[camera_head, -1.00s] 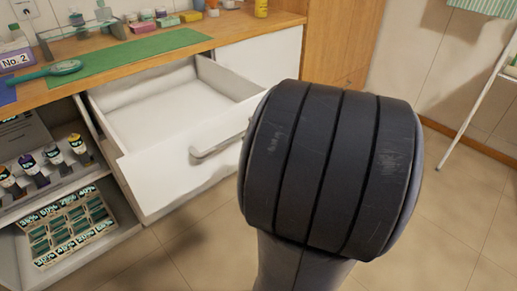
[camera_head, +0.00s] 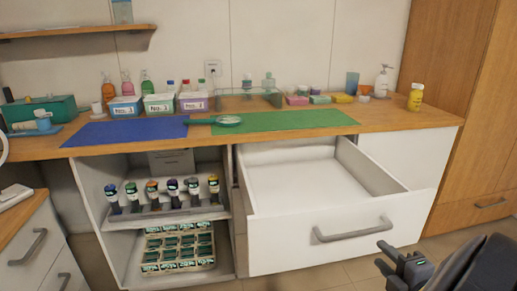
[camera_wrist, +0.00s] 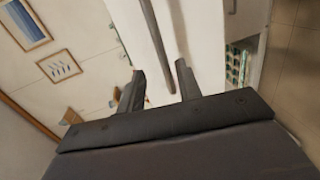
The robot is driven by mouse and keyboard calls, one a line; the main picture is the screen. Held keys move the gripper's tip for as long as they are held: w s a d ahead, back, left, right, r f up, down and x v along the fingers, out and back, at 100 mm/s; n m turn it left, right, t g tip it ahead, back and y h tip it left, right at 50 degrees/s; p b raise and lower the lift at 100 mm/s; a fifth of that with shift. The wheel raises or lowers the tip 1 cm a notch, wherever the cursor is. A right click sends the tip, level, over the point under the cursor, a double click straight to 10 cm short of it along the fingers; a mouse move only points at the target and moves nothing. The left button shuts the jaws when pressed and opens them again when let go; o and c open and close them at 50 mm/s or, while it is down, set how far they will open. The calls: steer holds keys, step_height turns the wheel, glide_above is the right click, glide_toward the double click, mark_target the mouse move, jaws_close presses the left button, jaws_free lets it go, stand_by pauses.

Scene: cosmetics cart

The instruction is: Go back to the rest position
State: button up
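My gripper (camera_head: 404,266) shows at the lower right in the head view, in front of the pulled-out drawer and near the right end of its handle. In the wrist view my gripper (camera_wrist: 158,78) has its two fingers spread apart with nothing held. The white drawer (camera_head: 285,245) stands open and looks empty inside. Its grey bar handle (camera_head: 352,232) is free in the head view. In the wrist view the handle (camera_wrist: 156,45) appears as a dark bar beyond and between the fingertips; the exact gap cannot be told.
The wooden counter (camera_head: 400,118) holds bottles, boxes, a blue mat (camera_head: 125,132) and a green mat (camera_head: 285,122) with a brush (camera_head: 228,120). An open shelf (camera_head: 165,217) with several bottles and a crate is left of the drawer. A tall wooden cabinet (camera_head: 470,120) stands at right.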

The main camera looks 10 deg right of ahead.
mark_target(361, 234)
steer(key=shift+b+x, duration=1.25)
steer(key=shift+x, duration=4.15)
steer(key=shift+s+r, duration=0.1)
